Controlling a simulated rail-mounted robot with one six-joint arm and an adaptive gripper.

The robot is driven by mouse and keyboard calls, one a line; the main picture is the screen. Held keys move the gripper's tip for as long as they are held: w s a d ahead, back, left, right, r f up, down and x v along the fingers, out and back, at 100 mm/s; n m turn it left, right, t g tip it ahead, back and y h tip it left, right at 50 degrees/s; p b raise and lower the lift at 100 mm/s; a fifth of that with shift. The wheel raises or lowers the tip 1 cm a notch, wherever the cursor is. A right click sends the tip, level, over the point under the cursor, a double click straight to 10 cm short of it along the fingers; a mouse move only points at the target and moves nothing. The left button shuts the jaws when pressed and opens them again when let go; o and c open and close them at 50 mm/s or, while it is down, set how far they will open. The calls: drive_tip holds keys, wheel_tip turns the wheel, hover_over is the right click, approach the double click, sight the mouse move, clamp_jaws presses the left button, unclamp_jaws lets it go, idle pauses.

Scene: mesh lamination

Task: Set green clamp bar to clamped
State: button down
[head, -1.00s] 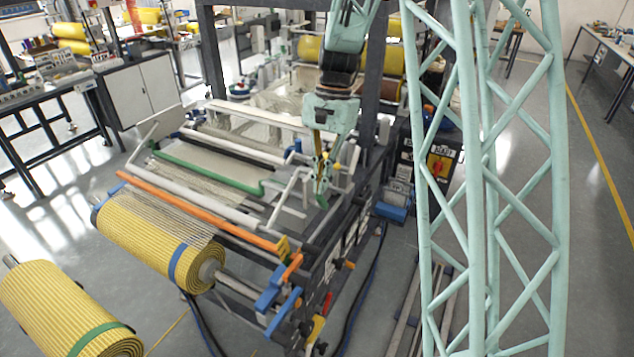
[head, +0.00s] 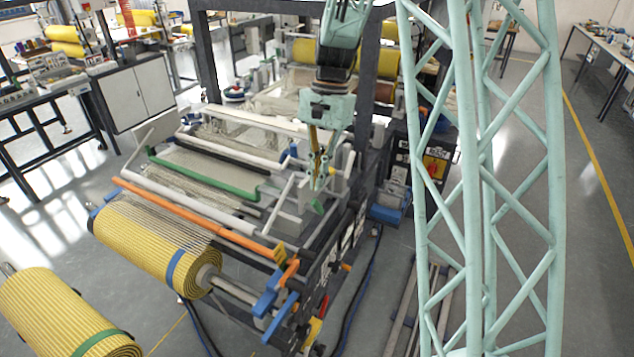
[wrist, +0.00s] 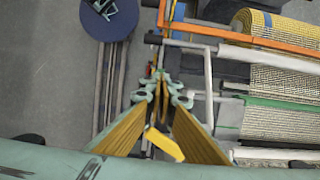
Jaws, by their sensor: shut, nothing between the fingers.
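The green clamp bar (head: 205,177) lies across the laminating machine, between white bars, behind the orange bar. In the wrist view its green length (wrist: 285,104) runs off to the right. A small green piece (head: 317,206) shows at the machine's right side, just below my fingertips; I cannot tell whether it joins the bar. My gripper (head: 317,186) is shut and empty above that right side, right of the bar's near end. In the wrist view my fingertips (wrist: 165,88) are together, with a yellow piece below them. Whether the bar is clamped is not clear.
The orange bar (head: 195,216) and white bars (head: 190,207) run parallel to the green one. A yellow striped roll (head: 150,245) sits at the machine's front. A pale green lattice column (head: 480,180) stands at the right. Floor right of the machine is mostly clear.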

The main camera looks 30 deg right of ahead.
drive_tip(key=p+v, duration=0.4)
drive_tip(key=v, duration=0.3)
idle(0.3)
drive_tip(key=shift+s+r, duration=0.1)
drive_tip(key=shift+s, duration=0.05)
idle(0.6)
drive_tip(key=s+a+r+n+t+h+b, duration=0.1)
drive_tip(key=s+a+r+n+b, duration=0.3)
drive_tip(key=s, duration=0.5)
drive_tip(key=s+a+r+n+t+h+b, duration=0.1)
drive_tip(key=s+a+r+n+t+b, duration=0.15)
drive_tip(key=s+a+r, duration=0.45)
drive_tip(key=s+f+n+t+b, duration=0.1)
drive_tip(key=s+f+n+b, duration=0.1)
drive_tip(key=s, duration=0.8)
drive_tip(key=s+a+f+n+t+b, duration=0.1)
drive_tip(key=s+b, duration=0.4)
drive_tip(key=s, duration=0.6)
drive_tip(key=shift+f+n, duration=0.65)
drive_tip(key=shift+f, duration=0.35)
